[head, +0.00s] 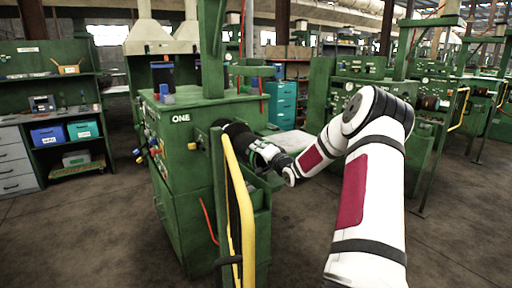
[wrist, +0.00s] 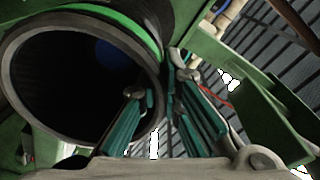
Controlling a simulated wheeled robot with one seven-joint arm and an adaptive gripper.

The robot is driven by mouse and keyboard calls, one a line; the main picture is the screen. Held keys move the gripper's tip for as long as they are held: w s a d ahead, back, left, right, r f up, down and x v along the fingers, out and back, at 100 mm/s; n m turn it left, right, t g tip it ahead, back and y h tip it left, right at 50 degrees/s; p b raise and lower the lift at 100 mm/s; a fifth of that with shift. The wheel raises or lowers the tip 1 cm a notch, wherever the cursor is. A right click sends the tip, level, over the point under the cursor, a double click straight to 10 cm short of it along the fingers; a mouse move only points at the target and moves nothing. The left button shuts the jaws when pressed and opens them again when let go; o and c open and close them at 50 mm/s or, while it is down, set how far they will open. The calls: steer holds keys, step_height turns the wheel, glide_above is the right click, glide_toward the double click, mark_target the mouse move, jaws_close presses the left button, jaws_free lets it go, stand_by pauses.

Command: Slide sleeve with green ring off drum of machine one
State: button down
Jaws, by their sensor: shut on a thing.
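Machine one (head: 180,118) is the green cabinet marked "ONE" in the head view. The black sleeve (head: 238,138) sticks out from its right side, toward my arm. In the wrist view the sleeve's open end (wrist: 146,58) fills the upper left, with a green ring (wrist: 120,18) around its outside. My gripper (wrist: 161,88) is shut on the sleeve's wall at the right of the rim. One teal finger is inside the opening and the other outside. In the head view my gripper (head: 268,153) is small at the sleeve's end. The drum is hard to tell inside the dark opening.
A yellow rail (head: 236,190) curves up in front of the machine, close to the sleeve. A green panel (wrist: 262,118) stands right of my fingers in the wrist view. Shelves with blue bins (head: 48,135) are at the left. Open floor lies right of the machine.

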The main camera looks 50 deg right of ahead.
steer(key=d+p+v, duration=0.1)
steer(key=p+v, duration=0.6)
steer(key=v, duration=1.3)
steer(key=shift+s+r, duration=0.35)
steer(key=shift+s, duration=0.05)
stand_by(1.0)
